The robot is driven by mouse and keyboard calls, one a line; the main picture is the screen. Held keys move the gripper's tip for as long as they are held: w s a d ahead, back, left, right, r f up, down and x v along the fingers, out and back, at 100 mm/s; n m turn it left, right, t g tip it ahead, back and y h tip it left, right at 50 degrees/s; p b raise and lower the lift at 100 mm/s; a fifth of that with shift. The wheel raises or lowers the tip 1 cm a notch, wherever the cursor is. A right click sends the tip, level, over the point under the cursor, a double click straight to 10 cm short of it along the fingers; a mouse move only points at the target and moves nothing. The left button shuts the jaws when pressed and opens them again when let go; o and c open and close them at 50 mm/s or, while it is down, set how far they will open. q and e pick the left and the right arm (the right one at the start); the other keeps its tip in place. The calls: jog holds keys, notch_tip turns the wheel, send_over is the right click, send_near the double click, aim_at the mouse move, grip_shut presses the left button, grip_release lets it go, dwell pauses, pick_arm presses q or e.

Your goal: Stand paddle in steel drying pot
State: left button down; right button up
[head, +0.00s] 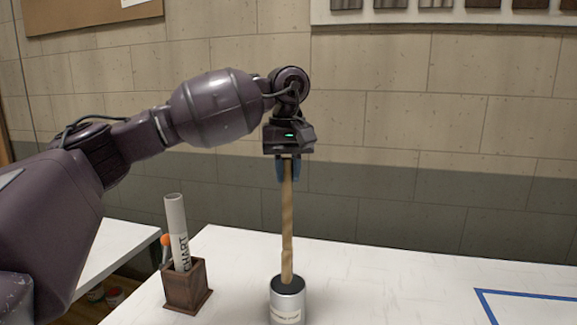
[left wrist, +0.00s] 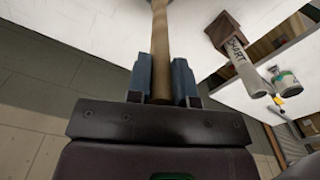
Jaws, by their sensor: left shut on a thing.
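The wooden paddle (head: 287,225) hangs nearly upright from my left gripper (head: 288,178). The gripper's blue fingers are shut on its upper end. The steel drying pot (head: 287,306), a small silver can with a dark opening and a label, stands on the white table directly below. The paddle's lower end meets the pot's opening and appears to be just inside; how deep it reaches I cannot tell. In the left wrist view the paddle (left wrist: 160,40) runs between the fingers and out of the top of the picture; the pot is not seen there. My right gripper is not in view.
A brown wooden holder (head: 187,287) with a rolled chart (head: 177,230) and an orange-tipped item stands left of the pot. A blue taped outline (head: 520,296) lies on the table at right. The white table (head: 390,285) is clear between pot and outline.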

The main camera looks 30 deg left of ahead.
pick_arm(q)
jog(key=shift+f+b, duration=1)
jog(key=shift+f, duration=3.7)
jog(key=c, duration=0.9)
grip_release()
